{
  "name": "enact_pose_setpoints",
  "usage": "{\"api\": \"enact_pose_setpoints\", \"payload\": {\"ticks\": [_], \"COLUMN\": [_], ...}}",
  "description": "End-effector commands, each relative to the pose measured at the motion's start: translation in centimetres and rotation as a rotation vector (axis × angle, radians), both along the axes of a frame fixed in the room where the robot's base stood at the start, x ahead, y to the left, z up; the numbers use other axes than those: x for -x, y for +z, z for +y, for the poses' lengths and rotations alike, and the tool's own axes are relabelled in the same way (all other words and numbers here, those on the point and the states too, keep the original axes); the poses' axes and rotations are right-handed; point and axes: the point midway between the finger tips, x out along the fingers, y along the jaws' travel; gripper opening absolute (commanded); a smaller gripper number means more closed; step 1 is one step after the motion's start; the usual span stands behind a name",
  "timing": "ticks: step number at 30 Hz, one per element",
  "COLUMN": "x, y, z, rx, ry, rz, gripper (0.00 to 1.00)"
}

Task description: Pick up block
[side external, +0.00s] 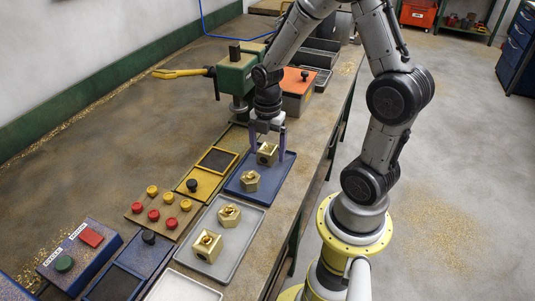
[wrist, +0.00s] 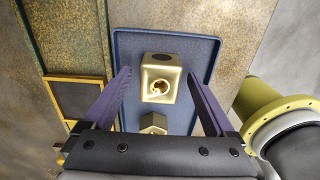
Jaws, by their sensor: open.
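A brass block (side external: 267,153) with a hole in its face sits at the far part of the blue tray (side external: 286,166). In the wrist view the block (wrist: 160,88) lies between the two purple fingers of my gripper (wrist: 164,92), with a gap on each side. My gripper (side external: 267,146) is open above and around it; contact is not visible. A second, hexagonal brass piece (side external: 250,181) stands nearer in the same tray and shows partly in the wrist view (wrist: 153,123), behind my gripper body.
A grey tray (side external: 248,240) with two brass pieces lies nearer. A yellow-framed black pad (side external: 217,160), a board with red and yellow knobs (side external: 165,212) and a green drill press (side external: 236,76) stand left. An orange box (side external: 298,88) is behind.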

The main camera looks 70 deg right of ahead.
Motion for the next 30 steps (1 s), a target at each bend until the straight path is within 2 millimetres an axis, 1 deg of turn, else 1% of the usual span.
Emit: {"api": "enact_pose_setpoints", "payload": {"ticks": [7, 22, 30], "x": [-0.01, -0.02, -0.12], "y": [-0.17, -0.12, -0.02], "z": [0.01, 0.0, -0.04], "rx": [0.0, 0.0, 0.002], "ry": [0.0, 0.0, 0.0], "rz": [-0.001, -0.001, -0.004], "gripper": [0.9, 0.0, 0.0]}}
